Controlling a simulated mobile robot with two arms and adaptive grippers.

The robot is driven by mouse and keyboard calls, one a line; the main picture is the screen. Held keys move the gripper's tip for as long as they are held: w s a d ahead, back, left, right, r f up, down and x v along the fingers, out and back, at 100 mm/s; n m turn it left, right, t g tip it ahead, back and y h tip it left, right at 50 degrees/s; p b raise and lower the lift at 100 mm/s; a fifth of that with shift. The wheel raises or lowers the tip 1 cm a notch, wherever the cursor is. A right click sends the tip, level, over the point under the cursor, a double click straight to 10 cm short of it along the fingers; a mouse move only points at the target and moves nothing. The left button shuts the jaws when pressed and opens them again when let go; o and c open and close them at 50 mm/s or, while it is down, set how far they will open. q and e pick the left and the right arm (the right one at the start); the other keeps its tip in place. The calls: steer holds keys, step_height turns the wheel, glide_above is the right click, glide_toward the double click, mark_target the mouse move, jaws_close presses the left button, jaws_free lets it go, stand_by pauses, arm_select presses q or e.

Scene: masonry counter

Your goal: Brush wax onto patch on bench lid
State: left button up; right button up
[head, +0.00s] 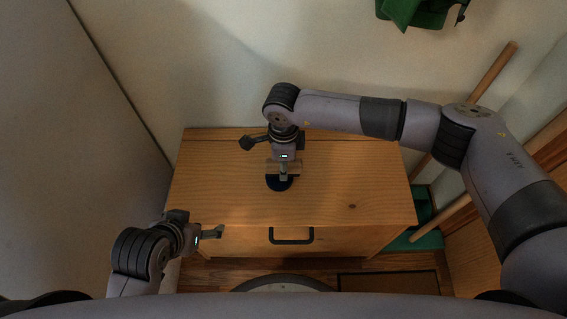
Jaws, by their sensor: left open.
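The wooden bench lid (350,165) lies flat in the middle of the head view. My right gripper (284,168) is over the patch, pointing down, and appears shut on a brush with a wooden handle (294,167). The brush's lower end overlaps the patch; whether it touches the patch I cannot tell. My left gripper (217,232) is open and empty by the lid's front left corner. I see no wax container.
A dark handle (291,240) is on the bench's front face. The wall is close behind the lid. A green thing (415,12) hangs on the wall, and a wooden pole (492,70) leans to the right. The lid's right half is clear.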

arm_select(q)
steer(key=shift+w+d+r+t, duration=0.25)
steer(key=shift+w+t, duration=0.1)
steer(key=shift+w, duration=0.3)
steer(key=shift+w+d+r+t, duration=0.25)
steer(key=shift+w+t, duration=0.1)
steer(key=shift+w, duration=0.25)
arm_select(e)
steer(key=shift+f, duration=0.35)
stand_by(1.3)
steer(key=shift+r, duration=0.1)
steer(key=shift+r, duration=0.55)
steer(key=shift+r+p, duration=0.5)
steer(key=shift+r, duration=0.15)
step_height(320, 180, up, 2)
steer(key=shift+r+p, duration=0.15)
steer(key=shift+p, duration=0.55)
steer(key=shift+r, duration=0.3)
arm_select(q)
steer(key=s+a+f+g+p, duration=0.1)
steer(key=s+a+f+g, duration=0.1)
steer(key=s+g, duration=0.2)
steer(key=shift+s+f+y, duration=0.3)
steer(key=shift+s, duration=0.8)
arm_select(e)
steer(key=shift+r, duration=0.8)
